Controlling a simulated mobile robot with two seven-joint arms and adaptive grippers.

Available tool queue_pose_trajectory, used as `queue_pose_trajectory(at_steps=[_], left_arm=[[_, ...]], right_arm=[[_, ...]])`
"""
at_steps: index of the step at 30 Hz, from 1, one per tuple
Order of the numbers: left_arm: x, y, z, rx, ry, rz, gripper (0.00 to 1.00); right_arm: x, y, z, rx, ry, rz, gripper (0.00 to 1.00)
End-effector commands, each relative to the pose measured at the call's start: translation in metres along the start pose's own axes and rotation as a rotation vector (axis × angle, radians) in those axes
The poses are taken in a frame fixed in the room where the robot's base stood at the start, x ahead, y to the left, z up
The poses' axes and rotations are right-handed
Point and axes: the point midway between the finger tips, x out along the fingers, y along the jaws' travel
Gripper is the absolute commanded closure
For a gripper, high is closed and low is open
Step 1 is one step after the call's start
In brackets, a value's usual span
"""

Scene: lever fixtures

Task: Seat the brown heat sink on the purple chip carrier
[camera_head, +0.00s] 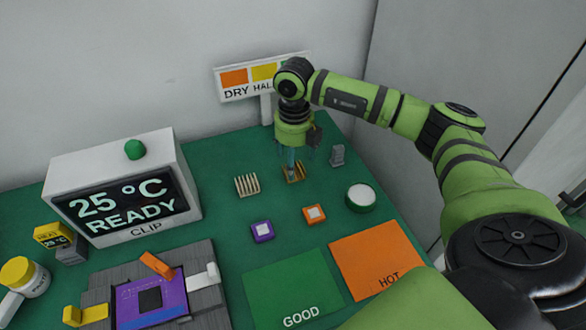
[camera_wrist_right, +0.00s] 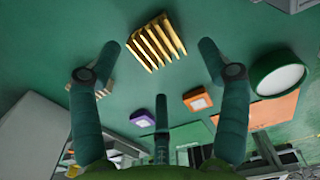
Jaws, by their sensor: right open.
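The brown heat sink (camera_head: 296,174), finned and golden brown, lies on the green table under my right gripper (camera_head: 290,162). In the right wrist view the heat sink (camera_wrist_right: 156,43) shows between and beyond the spread, empty fingers, apart from them. The purple chip carrier (camera_head: 128,300), with a black chip (camera_head: 150,298) on it, sits in a grey fixture (camera_head: 200,252) at the lower left. The fixture has an orange lever (camera_head: 157,265), a white lever (camera_head: 206,275) and a yellow lever (camera_head: 88,314). My left gripper is not in view.
A cream heat sink (camera_head: 247,185) and a grey one (camera_head: 338,155) stand nearby. A purple block (camera_head: 262,231), an orange block (camera_head: 314,215) and a round white-topped dish (camera_head: 361,196) lie in front. Green (camera_head: 290,285) and orange (camera_head: 375,262) mats are nearer. A display box (camera_head: 125,190) stands left.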

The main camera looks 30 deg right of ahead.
Motion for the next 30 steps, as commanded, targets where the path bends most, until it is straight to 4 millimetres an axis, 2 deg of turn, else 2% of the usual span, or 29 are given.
queue_pose_trajectory(at_steps=[3,7,16,17,18,21,30], left_arm=[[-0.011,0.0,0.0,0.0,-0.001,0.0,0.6],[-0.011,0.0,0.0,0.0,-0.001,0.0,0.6],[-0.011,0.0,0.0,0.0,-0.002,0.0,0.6],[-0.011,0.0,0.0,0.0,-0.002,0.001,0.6],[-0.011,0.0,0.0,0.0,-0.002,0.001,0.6],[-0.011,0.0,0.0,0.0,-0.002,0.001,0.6],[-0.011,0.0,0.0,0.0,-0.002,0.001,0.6]], right_arm=[[0.017,-0.002,0.001,0.001,0.005,-0.001,0.24],[0.034,-0.001,0.001,-0.001,0.002,0.001,0.24],[0.04,-0.001,0.001,0.0,0.001,0.002,0.24],[0.04,-0.001,0.001,0.0,0.001,0.002,0.36],[0.04,-0.001,0.001,0.0,0.001,0.002,0.52],[0.04,-0.001,0.001,0.0,0.001,0.002,0.86],[0.039,-0.001,0.001,0.0,0.001,0.003,0.87]])
